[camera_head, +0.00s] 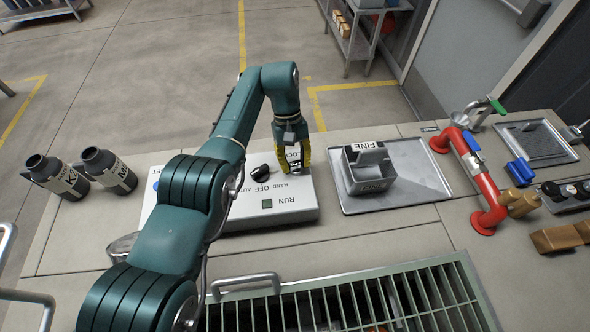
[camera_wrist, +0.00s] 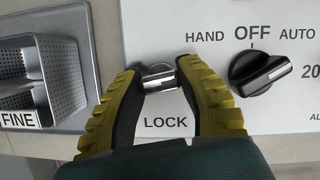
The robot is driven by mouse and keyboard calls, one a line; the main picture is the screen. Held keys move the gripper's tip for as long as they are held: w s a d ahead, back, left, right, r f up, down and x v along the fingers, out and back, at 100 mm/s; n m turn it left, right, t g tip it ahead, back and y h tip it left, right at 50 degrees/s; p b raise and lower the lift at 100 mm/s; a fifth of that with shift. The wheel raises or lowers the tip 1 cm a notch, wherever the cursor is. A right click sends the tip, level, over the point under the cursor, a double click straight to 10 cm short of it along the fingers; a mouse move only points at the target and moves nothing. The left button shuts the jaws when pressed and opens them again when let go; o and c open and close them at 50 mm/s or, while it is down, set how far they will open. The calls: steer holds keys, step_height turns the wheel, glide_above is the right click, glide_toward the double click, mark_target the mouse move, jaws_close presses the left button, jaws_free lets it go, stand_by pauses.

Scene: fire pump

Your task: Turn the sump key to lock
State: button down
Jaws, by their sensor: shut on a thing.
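The sump key (camera_wrist: 159,82) is a small silver key on the white control panel (camera_wrist: 155,25), beside the printed word LOCK. In the wrist view its bar lies nearly crosswise, between the fingertips. My gripper (camera_wrist: 160,72) has yellow ribbed fingers with dark inner pads, shut on the key from both sides. In the head view my gripper (camera_head: 293,163) is down at the panel's right part and largely hides the key.
A black selector knob (camera_wrist: 260,72) marked HAND, OFF and AUTO is close beside the key. A grey basket labelled FINE (camera_head: 370,175) stands on a metal tray (camera_head: 420,180). Red piping (camera_head: 478,180) is farther right. A green grate (camera_head: 440,290) lies in front.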

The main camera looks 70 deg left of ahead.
steer(key=shift+f+m+g+b, duration=0.3)
steer(key=shift+m+g+b, duration=0.1)
steer(key=shift+m+b, duration=0.7)
steer(key=shift+r, duration=0.1)
steer(key=c, duration=0.6)
jaws_free()
steer(key=shift+c, duration=0.2)
steer(key=shift+r, duration=0.1)
steer(key=shift+r, duration=0.1)
